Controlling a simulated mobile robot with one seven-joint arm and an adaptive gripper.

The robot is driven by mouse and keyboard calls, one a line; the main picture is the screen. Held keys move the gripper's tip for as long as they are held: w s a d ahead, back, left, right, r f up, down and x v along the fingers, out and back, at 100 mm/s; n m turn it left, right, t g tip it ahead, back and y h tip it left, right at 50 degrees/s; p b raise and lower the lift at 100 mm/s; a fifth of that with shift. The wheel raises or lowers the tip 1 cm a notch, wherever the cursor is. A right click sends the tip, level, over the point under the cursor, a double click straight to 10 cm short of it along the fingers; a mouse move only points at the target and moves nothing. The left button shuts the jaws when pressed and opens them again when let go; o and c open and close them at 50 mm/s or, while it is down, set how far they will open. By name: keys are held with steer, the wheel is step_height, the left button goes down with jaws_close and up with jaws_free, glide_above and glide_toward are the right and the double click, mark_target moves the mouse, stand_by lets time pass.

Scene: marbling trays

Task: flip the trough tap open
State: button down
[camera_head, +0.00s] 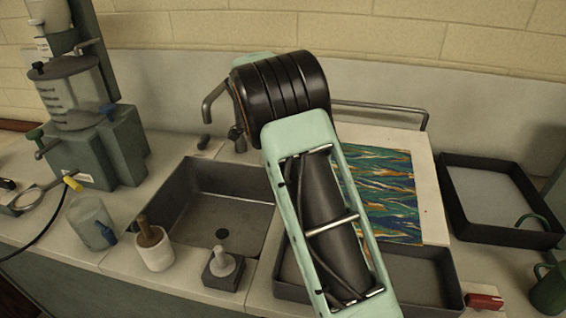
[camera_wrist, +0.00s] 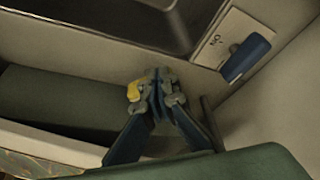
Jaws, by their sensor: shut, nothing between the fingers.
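A small dark handle on a pale plate (camera_head: 205,142) behind the sink in the head view looks like the same lever. The metal spout (camera_head: 214,98) rises at the back of the grey trough sink (camera_head: 183,205). My gripper (camera_wrist: 158,78) is shut and empty, left of the lever and apart from it in the picture. In the head view my arm hides the gripper.
A marbled sheet (camera_head: 385,190) on a board and a black tray (camera_head: 455,165) lie to the right. The backsplash wall is close behind.

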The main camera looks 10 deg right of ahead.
steer(key=shift+w+d+m+g+p, duration=0.15)
steer(key=shift+w+m+g+p, duration=0.15)
steer(key=shift+m+p, duration=0.4)
steer(key=shift+w+d+m+g+p, duration=0.15)
steer(key=shift+m+g+p, duration=0.25)
steer(key=shift+m, duration=0.5)
steer(key=shift+w+d+f+m+g+p, duration=0.15)
steer(key=shift+w+m+g+p, duration=0.15)
steer(key=shift+m+p, duration=0.5)
steer(key=shift+w+d+r+m+g+p, duration=0.15)
steer(key=shift+m+g+p, duration=0.15)
steer(key=shift+m+p, duration=0.45)
steer(key=shift+w+d+p, duration=0.2)
steer(key=shift+p, duration=0.1)
stand_by(1.7)
stand_by(0.8)
steer(key=s+v, duration=0.1)
steer(key=v, duration=0.6)
steer(key=shift+w+r, duration=0.2)
steer(key=shift+w, duration=0.3)
steer(key=shift+a, duration=0.1)
